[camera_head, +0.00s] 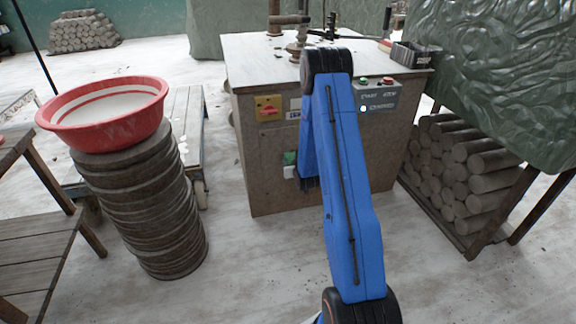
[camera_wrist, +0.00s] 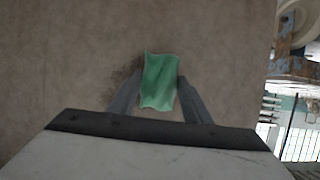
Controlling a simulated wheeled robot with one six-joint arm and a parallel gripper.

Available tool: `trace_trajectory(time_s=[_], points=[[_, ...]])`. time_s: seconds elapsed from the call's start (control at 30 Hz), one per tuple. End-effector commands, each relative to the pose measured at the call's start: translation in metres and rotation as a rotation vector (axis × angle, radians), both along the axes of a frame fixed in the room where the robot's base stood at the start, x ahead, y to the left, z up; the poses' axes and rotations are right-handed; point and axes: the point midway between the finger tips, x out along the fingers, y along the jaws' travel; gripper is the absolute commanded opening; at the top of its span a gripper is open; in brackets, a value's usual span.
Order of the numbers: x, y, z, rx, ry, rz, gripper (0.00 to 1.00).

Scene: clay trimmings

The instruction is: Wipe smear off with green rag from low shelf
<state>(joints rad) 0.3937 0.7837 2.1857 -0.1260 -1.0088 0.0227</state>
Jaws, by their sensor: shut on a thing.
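My gripper (camera_wrist: 159,80) is shut on the green rag (camera_wrist: 160,66), which sticks out past the fingertips in the wrist view. The rag is at the brown-grey front face of the cabinet (camera_wrist: 60,60); I cannot tell how firmly it touches. A dark smear (camera_wrist: 122,84) shows on that face just left of the rag, partly behind the left finger. In the head view the rag (camera_head: 289,158) is a small green patch before the cabinet front (camera_head: 270,195), left of my blue arm. The arm hides most of my gripper there, and the smear cannot be made out.
A red basin (camera_head: 105,125) sits on a stack of round slabs (camera_head: 150,205) at left. Wooden stands (camera_head: 35,240) are farther left. Clay logs (camera_head: 455,175) fill a rack at right under a green sheet (camera_head: 500,70). A control box (camera_head: 378,95) is on the cabinet front.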

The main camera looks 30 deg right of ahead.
Motion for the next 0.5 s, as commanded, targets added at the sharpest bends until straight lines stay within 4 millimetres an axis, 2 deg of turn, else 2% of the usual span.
trace_trajectory(time_s=[0.5], points=[[-0.006,-0.025,0.001,0.0,-0.003,-0.004,0.27]])
